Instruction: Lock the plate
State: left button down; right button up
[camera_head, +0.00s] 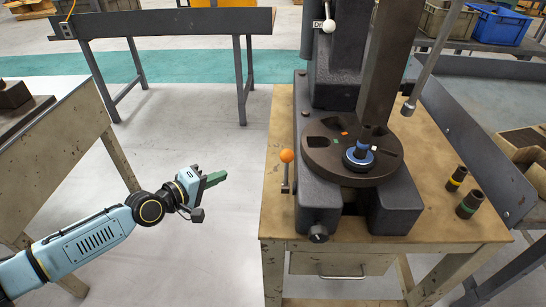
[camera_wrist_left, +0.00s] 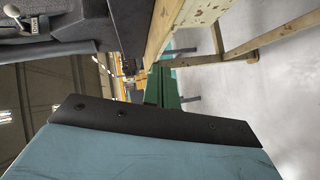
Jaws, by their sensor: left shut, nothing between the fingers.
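The round dark plate (camera_head: 322,155) sits on the base of the arbor press (camera_head: 399,200). It has slots, a small orange mark and a pale mark on top. A blue-ringed piece (camera_head: 358,158) stands on it under the ram (camera_head: 385,70). A small lever with an orange knob (camera_head: 287,156) stands upright at the left side of the press base. My left gripper (camera_head: 216,179), with green fingers, is shut and empty, left of the lever and apart from the bench. Its fingers (camera_wrist_left: 165,85) also show in the left wrist view. My right gripper is out of view.
The wooden bench (camera_head: 450,222) carries the press, with a yellow-banded (camera_head: 456,179) and a green-banded dark cylinder (camera_head: 468,204) at its right. A long press handle (camera_head: 435,50) slants down at the right. Open floor lies between my left gripper and the bench.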

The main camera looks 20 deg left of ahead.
aim_at(286, 172)
pick_arm(q)
jog(key=s+d+r+n+h, duration=0.1)
jog(key=d+r+h, duration=0.3)
jog(key=r, duration=0.7)
jog(key=shift+s+d+n+b, duration=0.35)
jog(key=shift+s+d, duration=0.3)
jog(key=shift+d, duration=0.4)
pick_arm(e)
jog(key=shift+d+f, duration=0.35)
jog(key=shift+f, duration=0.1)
pick_arm(q)
jog(key=shift+w+d+r, duration=0.1)
jog(key=w+d+p, duration=0.4)
jog(key=d+p, duration=0.2)
jog(key=d, duration=0.2)
jog(key=shift+w+f, duration=0.2)
jog(key=shift+w, duration=0.05)
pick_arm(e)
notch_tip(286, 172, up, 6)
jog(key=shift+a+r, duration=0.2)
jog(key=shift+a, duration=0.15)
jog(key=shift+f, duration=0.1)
